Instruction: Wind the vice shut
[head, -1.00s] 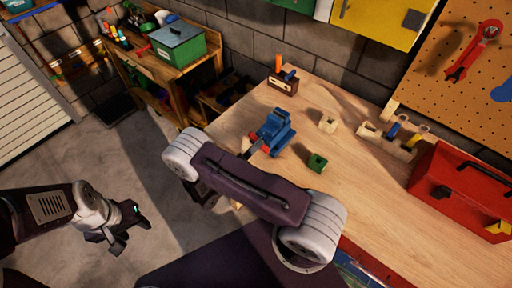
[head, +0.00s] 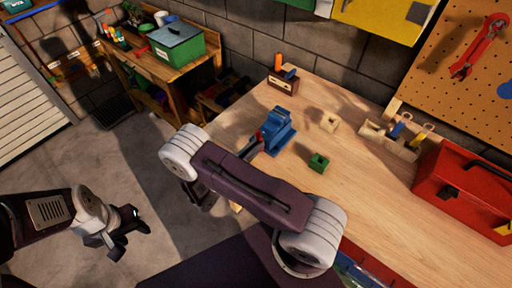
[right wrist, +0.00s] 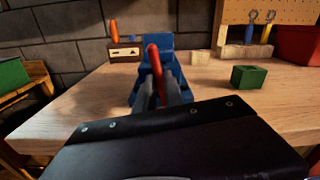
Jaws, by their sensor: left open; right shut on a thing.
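The blue vice (head: 277,130) stands at the left edge of the wooden workbench (head: 345,205). In the right wrist view the vice (right wrist: 158,62) is straight ahead, with its red handle (right wrist: 155,62) upright and slightly tilted. My right gripper (right wrist: 163,95) is shut on the handle's lower part. In the head view my right gripper (head: 256,146) is partly hidden by my forearm, at the front of the vice. The gap between the vice jaws cannot be made out. My left gripper (head: 132,231) is open and empty, over the floor left of the bench.
On the bench are a green block (head: 318,162), a pale wood block (head: 329,122), a wooden tool rack (head: 390,138), a red toolbox (head: 465,195) and a small brown box (head: 283,83). A shelf with a green box (head: 180,46) stands back left.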

